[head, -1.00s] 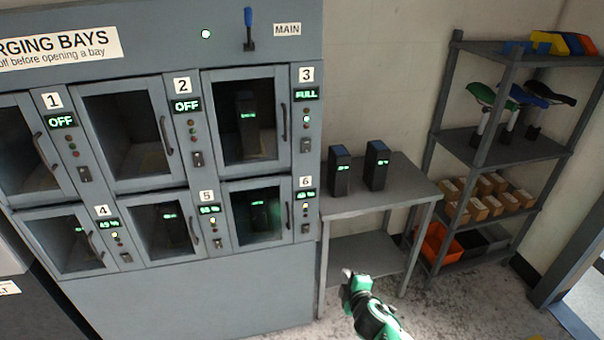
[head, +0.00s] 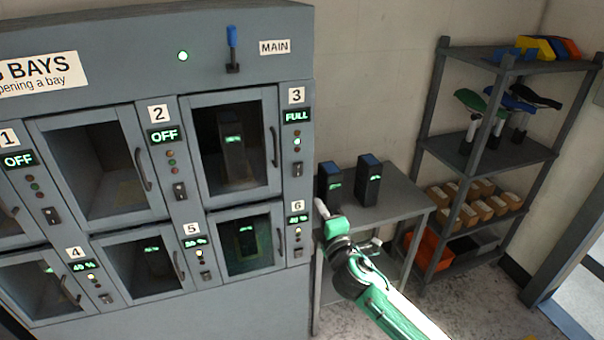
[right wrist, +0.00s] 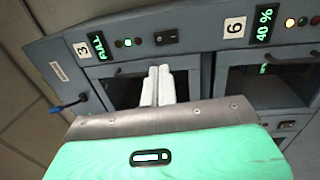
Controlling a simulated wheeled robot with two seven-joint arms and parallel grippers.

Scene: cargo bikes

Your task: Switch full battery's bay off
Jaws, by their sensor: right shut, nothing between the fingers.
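Bay 3 (head: 236,145) of the grey charging cabinet reads FULL on its display (head: 297,116). Its door is shut, and a dark battery (head: 234,152) stands behind the window. Its small switch (head: 297,169) sits under the indicator lights on the panel right of the door; it also shows in the right wrist view (right wrist: 167,37). My right gripper (head: 320,207) is shut and empty, in front of the cabinet's right edge, lower than the switch. In the right wrist view its pale fingertips (right wrist: 158,70) point toward bay 3, apart from the switch. My left gripper is out of view.
Bays 1 and 2 read OFF; bays 4, 5 and 6 (head: 247,242) show percentages. A blue-handled MAIN lever (head: 232,50) is above. A side table (head: 398,196) with two batteries and a shelf rack (head: 470,150) stand at the right.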

